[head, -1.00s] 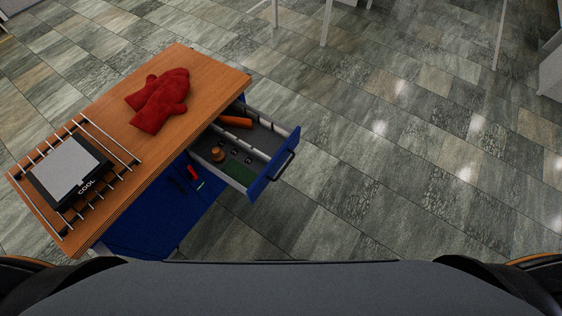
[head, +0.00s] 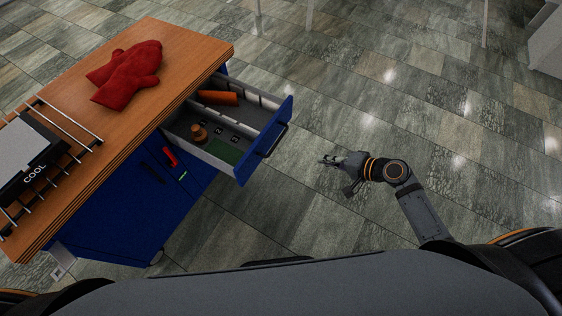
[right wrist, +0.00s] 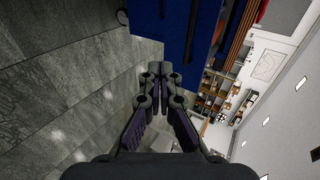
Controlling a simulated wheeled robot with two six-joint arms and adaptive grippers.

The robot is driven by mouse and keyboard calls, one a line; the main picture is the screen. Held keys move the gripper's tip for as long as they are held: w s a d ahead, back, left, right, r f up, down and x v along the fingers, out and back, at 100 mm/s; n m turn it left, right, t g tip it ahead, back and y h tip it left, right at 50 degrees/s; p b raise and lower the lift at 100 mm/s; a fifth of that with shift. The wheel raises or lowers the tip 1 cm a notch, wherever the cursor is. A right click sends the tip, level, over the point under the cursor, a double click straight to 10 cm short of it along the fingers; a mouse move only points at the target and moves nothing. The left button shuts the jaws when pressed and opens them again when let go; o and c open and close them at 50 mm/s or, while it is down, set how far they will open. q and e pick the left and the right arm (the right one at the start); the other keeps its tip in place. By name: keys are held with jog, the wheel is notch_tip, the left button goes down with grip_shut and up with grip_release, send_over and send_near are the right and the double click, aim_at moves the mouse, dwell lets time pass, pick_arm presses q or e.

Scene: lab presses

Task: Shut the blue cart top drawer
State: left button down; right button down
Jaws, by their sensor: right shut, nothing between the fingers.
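The blue cart (head: 120,220) with a wooden top stands at the left in the head view. Its top drawer (head: 264,142) is pulled out towards the right, with a dark handle (head: 275,142) on its blue front. My right gripper (head: 328,160) is shut and empty, to the right of the drawer front and apart from it. In the right wrist view the shut fingers (right wrist: 165,74) point towards a blue panel (right wrist: 185,35), which seems to be the drawer front. My left gripper is not in view.
The drawer holds an orange cylinder (head: 218,97) and a small brown object (head: 198,133). Red mitts (head: 130,75) and a black-and-grey device (head: 28,160) on a metal rack lie on the cart top. Tiled floor right of the drawer is clear.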

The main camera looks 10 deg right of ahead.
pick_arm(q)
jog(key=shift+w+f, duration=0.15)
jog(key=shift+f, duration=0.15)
pick_arm(e)
jog(key=w+a+f, duration=0.1)
jog(key=w+a, duration=0.2)
jog(key=a, duration=0.3)
jog(key=w+a+f+y, duration=0.1)
jog(key=w+a, duration=0.3)
jog(key=a, duration=0.2)
jog(key=shift+a+f, duration=0.25)
jog(key=shift+f, duration=0.05)
jog(key=shift+w, duration=0.1)
